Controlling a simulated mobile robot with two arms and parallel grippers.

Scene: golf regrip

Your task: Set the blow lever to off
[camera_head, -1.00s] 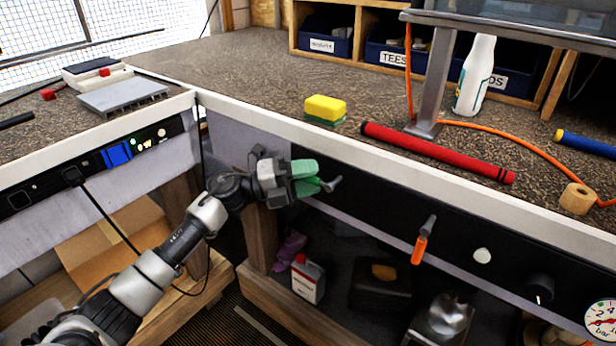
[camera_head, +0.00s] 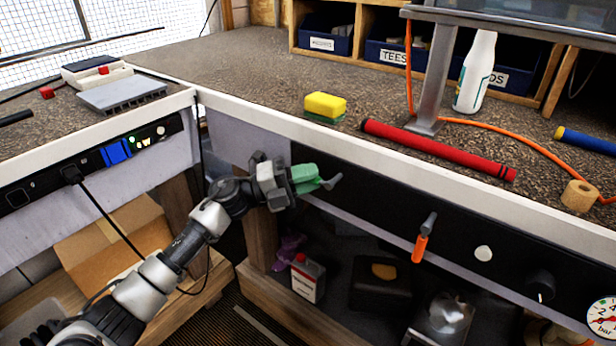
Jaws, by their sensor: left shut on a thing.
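A lever with a grey pivot end (camera_head: 332,182) sits on the dark panel under the bench edge. Its handle, which looks green, points left and is mostly hidden by my fingers. My left gripper (camera_head: 306,179) has pale green fingers and is shut on this handle. A second lever with an orange handle (camera_head: 420,246) hangs down from its grey pivot further right on the same panel. I can read no label that tells which lever is the blow lever. My right gripper is out of view.
The panel also has a white knob (camera_head: 483,253), a black knob (camera_head: 541,285) and a gauge (camera_head: 603,316). A red grip (camera_head: 437,150) and a yellow sponge (camera_head: 325,105) lie on the bench above. A bottle (camera_head: 307,278) stands on the shelf below.

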